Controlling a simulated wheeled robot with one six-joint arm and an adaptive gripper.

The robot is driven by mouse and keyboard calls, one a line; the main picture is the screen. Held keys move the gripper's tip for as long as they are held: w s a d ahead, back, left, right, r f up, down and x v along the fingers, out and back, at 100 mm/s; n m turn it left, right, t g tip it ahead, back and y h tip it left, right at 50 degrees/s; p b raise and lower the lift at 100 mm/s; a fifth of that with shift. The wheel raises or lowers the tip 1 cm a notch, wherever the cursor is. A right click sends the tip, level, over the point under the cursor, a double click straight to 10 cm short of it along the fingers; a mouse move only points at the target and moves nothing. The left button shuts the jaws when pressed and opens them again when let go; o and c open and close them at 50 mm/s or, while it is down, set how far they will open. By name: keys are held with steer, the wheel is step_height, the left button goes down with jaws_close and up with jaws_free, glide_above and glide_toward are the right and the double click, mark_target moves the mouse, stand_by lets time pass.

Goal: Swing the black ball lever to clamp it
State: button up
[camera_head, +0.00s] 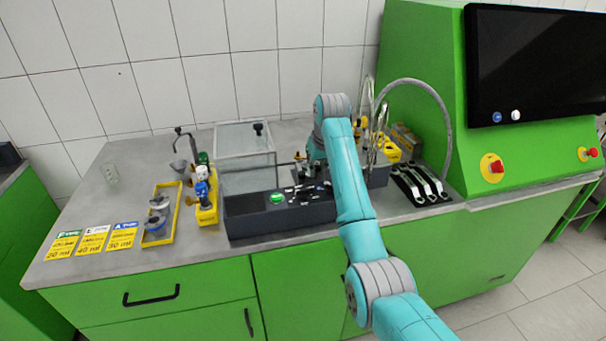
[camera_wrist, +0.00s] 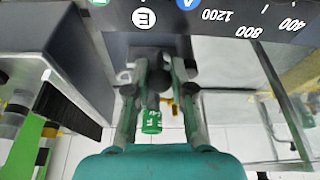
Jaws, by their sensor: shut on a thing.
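In the wrist view, the black ball (camera_wrist: 158,80) of the lever sits between the two fingers of my gripper (camera_wrist: 158,68). The gripper is shut on it from both sides, next to a dark grey block (camera_wrist: 104,12) with letter marks and a number scale. The lever's arm below the ball cannot be made out. In the head view, my gripper (camera_head: 314,174) is low behind my teal arm, over the dark testbench block (camera_head: 245,222). The ball is hidden there.
A glass-sided box (camera_head: 243,142) stands behind the block. Hoses (camera_head: 428,92) and yellow parts are to the right, near black-and-silver handles (camera_head: 420,184). A yellow tray (camera_head: 160,232) and coloured cards (camera_head: 93,240) lie left. In the wrist view, a green-labelled part (camera_wrist: 151,121) hangs close by.

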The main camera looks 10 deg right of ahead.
steer(key=shift+w, duration=0.15)
steer(key=shift+w+d, duration=0.35)
steer(key=shift+w, duration=0.2)
steer(key=shift+w+d+f, duration=0.1)
steer(key=shift+w+d, duration=0.1)
steer(key=shift+w, duration=0.8)
steer(key=o, duration=1.4)
